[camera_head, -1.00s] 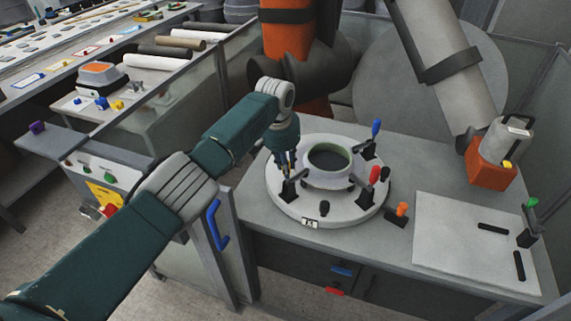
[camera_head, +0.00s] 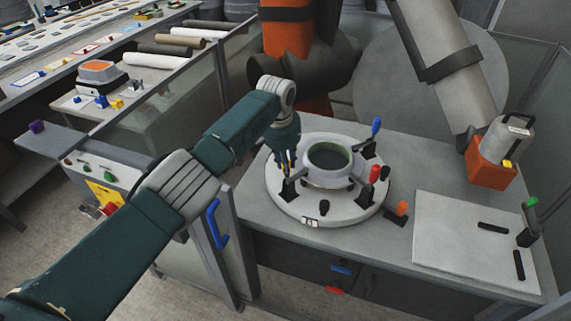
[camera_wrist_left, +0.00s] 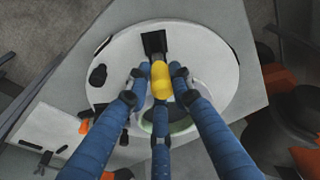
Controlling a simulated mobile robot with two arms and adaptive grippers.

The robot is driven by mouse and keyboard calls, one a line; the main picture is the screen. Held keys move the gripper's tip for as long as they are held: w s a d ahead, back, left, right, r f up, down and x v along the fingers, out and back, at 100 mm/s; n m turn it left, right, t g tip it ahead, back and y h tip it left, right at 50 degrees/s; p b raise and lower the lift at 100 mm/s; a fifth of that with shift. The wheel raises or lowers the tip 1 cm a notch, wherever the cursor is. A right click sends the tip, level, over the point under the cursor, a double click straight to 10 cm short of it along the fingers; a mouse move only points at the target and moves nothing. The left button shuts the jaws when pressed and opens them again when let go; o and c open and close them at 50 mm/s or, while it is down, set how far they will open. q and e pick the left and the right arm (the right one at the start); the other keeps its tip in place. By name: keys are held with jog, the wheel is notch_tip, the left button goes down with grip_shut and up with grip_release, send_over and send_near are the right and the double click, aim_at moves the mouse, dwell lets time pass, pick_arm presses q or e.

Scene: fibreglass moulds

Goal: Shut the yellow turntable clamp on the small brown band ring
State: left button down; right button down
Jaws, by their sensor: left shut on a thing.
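My left gripper (camera_head: 287,165) reaches down over the left side of the round turntable (camera_head: 290,209). In the left wrist view its blue fingers (camera_wrist_left: 160,80) are shut around the yellow clamp handle (camera_wrist_left: 161,82), above the clamp's black base (camera_wrist_left: 154,43). In the head view the clamp base (camera_head: 289,190) stands at the turntable's left edge, and the gripper mostly hides the handle. A pale ring with a dark, green-edged opening (camera_head: 328,177) sits in the middle of the turntable. I cannot make out a brown band ring or whether the clamp arm presses on anything. My right gripper is not in view.
A blue-handled clamp (camera_head: 375,130) and a red-handled clamp (camera_head: 375,174) stand around the ring. An orange-handled clamp (camera_head: 400,210) is on the bench beside the turntable. A pale plate (camera_head: 470,245) lies at the right. A large grey arm (camera_head: 435,55) stands behind.

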pick_arm(q)
jog(key=shift+w+d+r, duration=0.1)
jog(key=shift+d, duration=0.15)
jog(key=c, duration=1.6)
grip_release()
jog(key=shift+o, duration=0.2)
jog(key=shift+a+r, duration=0.1)
jog(key=shift+r, duration=0.2)
notch_tip(320, 180, up, 11)
jog(key=s, duration=0.2)
jog(key=shift+a, duration=0.25)
jog(key=shift+f, duration=0.1)
